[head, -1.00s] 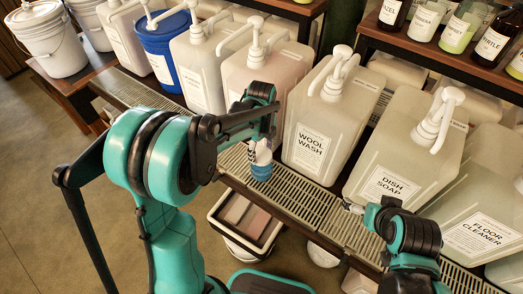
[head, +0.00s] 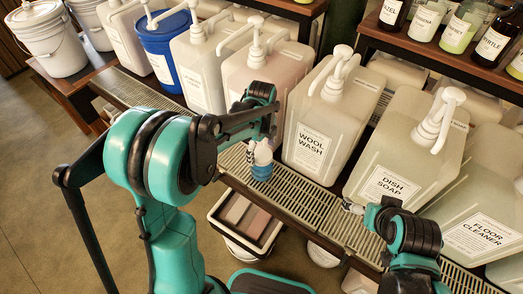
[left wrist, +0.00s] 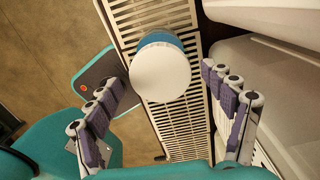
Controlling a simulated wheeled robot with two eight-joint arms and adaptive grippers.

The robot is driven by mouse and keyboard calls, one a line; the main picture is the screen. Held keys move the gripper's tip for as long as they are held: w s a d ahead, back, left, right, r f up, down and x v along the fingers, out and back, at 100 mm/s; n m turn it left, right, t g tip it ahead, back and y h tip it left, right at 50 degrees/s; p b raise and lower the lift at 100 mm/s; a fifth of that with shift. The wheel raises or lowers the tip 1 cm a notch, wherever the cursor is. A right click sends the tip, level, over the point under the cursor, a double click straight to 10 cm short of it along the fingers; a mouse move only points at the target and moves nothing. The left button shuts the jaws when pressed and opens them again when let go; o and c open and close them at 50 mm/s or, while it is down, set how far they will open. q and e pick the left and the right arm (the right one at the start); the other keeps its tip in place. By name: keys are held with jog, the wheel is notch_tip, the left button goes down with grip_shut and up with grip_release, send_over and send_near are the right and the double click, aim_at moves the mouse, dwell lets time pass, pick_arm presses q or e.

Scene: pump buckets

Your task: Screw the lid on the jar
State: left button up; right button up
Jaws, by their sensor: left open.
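The small blue jar (head: 261,173) stands on the slatted metal grate in front of the big bottles. The white lid (head: 263,156) is on top of it; I cannot tell how tightly it sits. In the left wrist view the round lid (left wrist: 160,73) hides most of the jar, and a blue edge (left wrist: 160,38) shows behind it. My left gripper (left wrist: 168,108) is open, its purple-padded fingers apart on either side of the lid, not touching it. In the head view the left gripper (head: 254,150) is at the lid. My right gripper (head: 348,206) is low over the grate, away from the jar.
Large pump bottles, including wool wash (head: 314,135) and dish soap (head: 395,165), line the back of the grate (head: 285,195). White buckets (head: 48,40) stand at far left. Below the grate is a tray with blocks (head: 244,220). Open floor lies at the left.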

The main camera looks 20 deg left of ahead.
pick_arm(q)
jog(key=n, duration=0.6)
jog(key=shift+n, duration=0.4)
jog(key=n, duration=0.7)
jog(key=c, duration=1.3)
